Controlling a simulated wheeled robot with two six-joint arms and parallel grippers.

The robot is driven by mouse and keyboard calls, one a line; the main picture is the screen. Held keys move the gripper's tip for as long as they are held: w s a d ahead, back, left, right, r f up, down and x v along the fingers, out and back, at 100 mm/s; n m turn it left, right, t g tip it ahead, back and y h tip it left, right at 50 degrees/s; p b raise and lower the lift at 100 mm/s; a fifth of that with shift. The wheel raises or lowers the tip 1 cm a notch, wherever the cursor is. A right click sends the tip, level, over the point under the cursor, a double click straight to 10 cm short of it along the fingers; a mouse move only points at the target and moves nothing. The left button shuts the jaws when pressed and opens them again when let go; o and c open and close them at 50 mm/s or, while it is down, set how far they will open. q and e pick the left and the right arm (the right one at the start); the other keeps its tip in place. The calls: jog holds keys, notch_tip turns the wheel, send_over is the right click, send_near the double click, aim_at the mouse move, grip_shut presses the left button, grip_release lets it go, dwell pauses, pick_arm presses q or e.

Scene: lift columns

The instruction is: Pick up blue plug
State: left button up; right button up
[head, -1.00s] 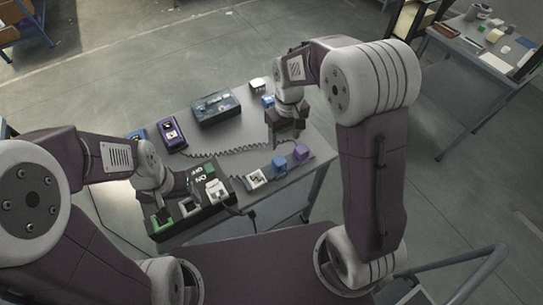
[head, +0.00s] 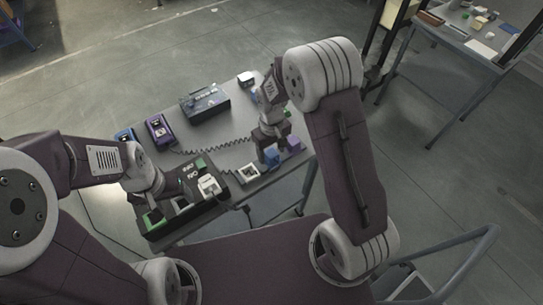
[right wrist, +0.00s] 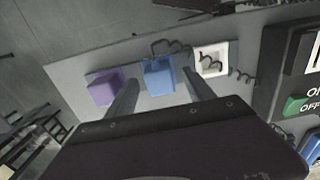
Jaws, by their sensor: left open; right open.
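The blue plug (right wrist: 158,77) stands on the table between the two open fingers of my right gripper (right wrist: 157,95) in the right wrist view. The fingers look apart from it on both sides. In the head view the blue plug (head: 271,157) shows just below my right gripper (head: 267,140), partly covered by it. A purple plug (right wrist: 104,88) stands beside it, just outside one finger, and also shows in the head view (head: 294,144). My left gripper (head: 158,195) is over the black switch box (head: 222,192); its fingertips are hard to make out.
A white socket block (head: 248,173) lies left of the blue plug, near a coiled cord (head: 215,147). A dark blue box (head: 205,103) and a purple device (head: 159,130) stand at the table's far side. Another table (head: 470,42) is far right.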

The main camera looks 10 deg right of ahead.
jog(key=shift+w+f, duration=0.1)
jog(key=shift+f, duration=0.65)
jog(key=shift+r, duration=0.1)
grip_shut()
jog(key=shift+r, duration=0.1)
jog(key=shift+r, duration=0.3)
notch_tip(320, 180, up, 3)
jog(key=shift+r, duration=0.1)
jog(key=s+d+r, duration=0.6)
jog(key=s+r, duration=0.1)
jog(key=s, duration=0.2)
jog(key=shift+s+d, duration=0.3)
jog(key=shift+s, duration=0.1)
